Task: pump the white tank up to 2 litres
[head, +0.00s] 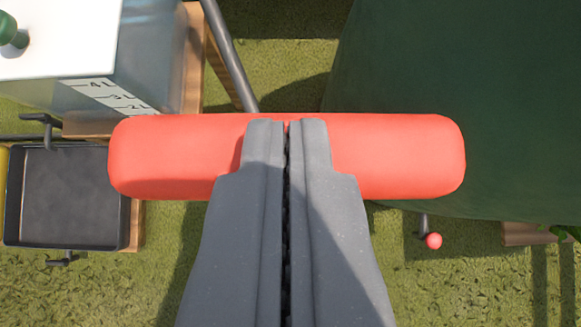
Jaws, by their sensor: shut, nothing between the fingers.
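The white tank (158,50) stands at the upper left, with a white top and a see-through bluish wall. A scale strip (110,94) on it reads 4 L, 3 L and 2 L; I cannot make out the water level. A red bar-shaped handle (410,155) lies across the middle of the view. My gripper (287,125) is shut, and its fingertips overlap the middle of the handle in the picture. Nothing is between the fingers. I cannot tell whether they touch the handle. What carries the handle is hidden.
A dark tray (70,195) on a wooden stand sits at the left. A large dark green body (450,90) fills the upper right. A small red ball knob (434,241) on a rod shows below it. A grey pipe (231,55) runs beside the tank. Grass lies beneath.

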